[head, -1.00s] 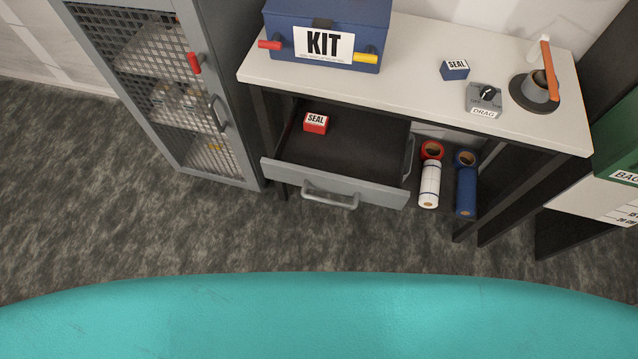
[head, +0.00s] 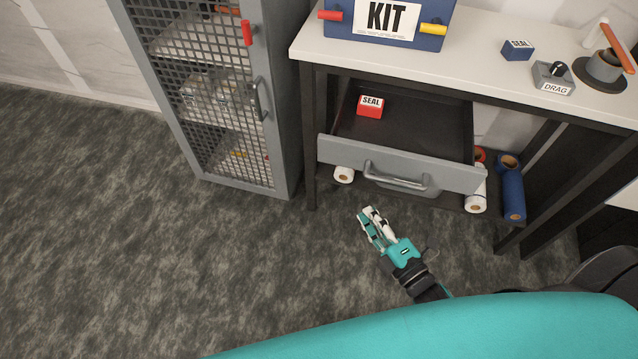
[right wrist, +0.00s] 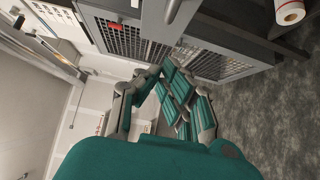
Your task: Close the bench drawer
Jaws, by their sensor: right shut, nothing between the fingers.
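The bench drawer (head: 345,154) stands pulled out under the white bench top. Its grey front has a curved metal handle (head: 398,184). A red SEAL block (head: 371,108) lies inside the drawer, towards the back left. My right gripper (head: 369,212) is in front of and below the drawer front, apart from the handle, over the floor. Its fingers are together and empty. My left gripper is not in view.
The mesh cabinet (head: 216,120) stands left of the bench. White rolls (head: 344,175) and a blue roll (head: 513,190) lie on the shelf below. The KIT box (head: 340,32), blue SEAL block (head: 518,51) and DRAG device (head: 553,78) sit on the bench top. Floor in front is clear.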

